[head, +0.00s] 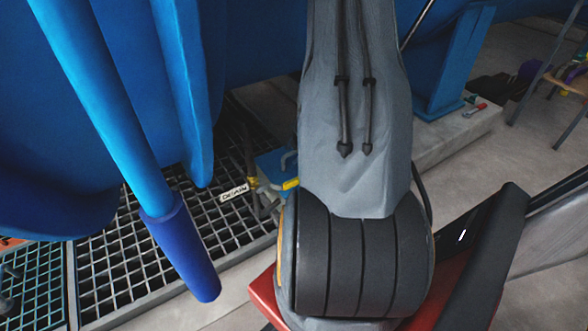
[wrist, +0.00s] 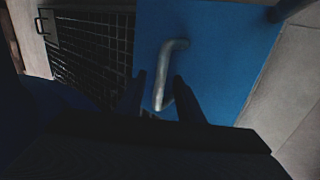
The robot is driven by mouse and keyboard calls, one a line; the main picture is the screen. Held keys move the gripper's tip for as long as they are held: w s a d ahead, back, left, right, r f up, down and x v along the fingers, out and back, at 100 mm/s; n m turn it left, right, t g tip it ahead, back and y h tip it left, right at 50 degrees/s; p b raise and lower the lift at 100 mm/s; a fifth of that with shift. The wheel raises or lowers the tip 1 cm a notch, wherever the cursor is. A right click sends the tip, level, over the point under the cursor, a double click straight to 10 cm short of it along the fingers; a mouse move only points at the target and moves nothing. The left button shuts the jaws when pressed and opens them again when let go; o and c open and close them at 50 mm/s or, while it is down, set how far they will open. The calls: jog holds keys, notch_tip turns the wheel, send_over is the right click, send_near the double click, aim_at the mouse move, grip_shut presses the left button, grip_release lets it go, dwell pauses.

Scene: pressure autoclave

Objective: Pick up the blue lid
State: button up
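The blue lid (wrist: 215,50) is a flat blue plate with a bent grey metal handle (wrist: 166,72), large in the wrist view. In the head view only part of the lid (head: 272,163) shows, beside the floor grating; my arm hides the rest. My gripper (wrist: 158,90) shows in the wrist view as two dark fingers standing apart, one on each side of the handle. The right finger looks close to the handle; I cannot tell whether it touches. The handle's lower end is in shadow. The gripper is not visible in the head view.
A black metal floor grating (head: 120,245) lies left of the lid, with a small white label (head: 234,192) at its edge. A large blue vessel (head: 260,40) and a blue lever (head: 180,245) overhang it. A wooden-topped stool (head: 570,82) stands at the far right. Concrete floor is open at right.

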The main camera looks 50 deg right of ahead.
jog(key=shift+w+f, duration=0.1)
grip_shut()
dwell(1.4)
